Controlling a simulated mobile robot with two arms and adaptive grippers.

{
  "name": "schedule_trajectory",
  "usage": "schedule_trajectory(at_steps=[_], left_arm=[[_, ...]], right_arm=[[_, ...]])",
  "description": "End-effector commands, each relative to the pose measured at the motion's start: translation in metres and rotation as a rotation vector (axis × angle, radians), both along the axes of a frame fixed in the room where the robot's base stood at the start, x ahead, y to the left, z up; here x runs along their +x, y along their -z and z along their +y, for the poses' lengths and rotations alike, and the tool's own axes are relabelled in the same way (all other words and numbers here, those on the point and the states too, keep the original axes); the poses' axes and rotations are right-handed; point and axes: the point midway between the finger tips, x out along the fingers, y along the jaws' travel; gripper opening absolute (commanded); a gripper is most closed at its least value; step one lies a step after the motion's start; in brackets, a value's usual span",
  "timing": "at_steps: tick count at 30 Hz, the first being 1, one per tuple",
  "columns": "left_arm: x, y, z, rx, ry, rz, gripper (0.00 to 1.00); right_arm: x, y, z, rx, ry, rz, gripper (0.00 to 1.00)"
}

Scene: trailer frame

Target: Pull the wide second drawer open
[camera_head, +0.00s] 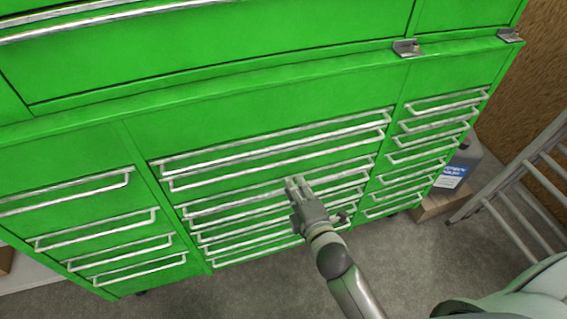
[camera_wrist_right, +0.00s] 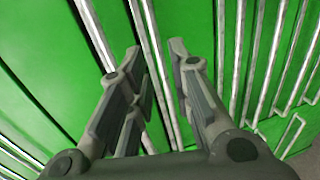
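The green cabinet (camera_head: 255,100) has a wide middle column of drawers with long silver bar handles. The wide second drawer's handle (camera_head: 230,174) runs across this column just below the top handle (camera_head: 225,155). My right gripper (camera_head: 294,183) is in front of the middle column, its fingertips overlapping the handles just below the second one in the head view. In the right wrist view the gripper (camera_wrist_right: 155,52) has its two fingers apart, with a silver bar (camera_wrist_right: 158,72) seen between them. Contact cannot be told. The drawers look closed. My left gripper is out of view.
Narrower drawer columns stand left (camera_head: 85,185) and right (camera_head: 430,125) of the middle one. A metal ladder (camera_head: 530,190) and a grey container with a blue-white label (camera_head: 455,175) stand at the right. Grey floor (camera_head: 400,260) in front is clear.

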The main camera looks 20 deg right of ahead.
Motion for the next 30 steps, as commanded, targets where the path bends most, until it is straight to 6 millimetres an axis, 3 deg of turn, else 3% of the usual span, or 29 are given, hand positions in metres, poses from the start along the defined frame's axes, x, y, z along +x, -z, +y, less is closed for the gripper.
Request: schedule_trajectory(at_steps=[3,8,19,30], left_arm=[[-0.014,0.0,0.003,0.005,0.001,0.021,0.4],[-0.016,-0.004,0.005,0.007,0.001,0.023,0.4],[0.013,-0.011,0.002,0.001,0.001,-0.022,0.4],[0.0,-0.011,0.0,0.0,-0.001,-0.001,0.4]], right_arm=[[0.007,-0.005,0.0,-0.013,-0.001,-0.012,0.2],[0.028,-0.002,0.001,-0.01,0.0,-0.012,0.2],[0.086,0.01,0.003,-0.009,0.0,-0.011,0.2],[0.106,0.016,0.003,-0.008,0.0,-0.009,0.2]])
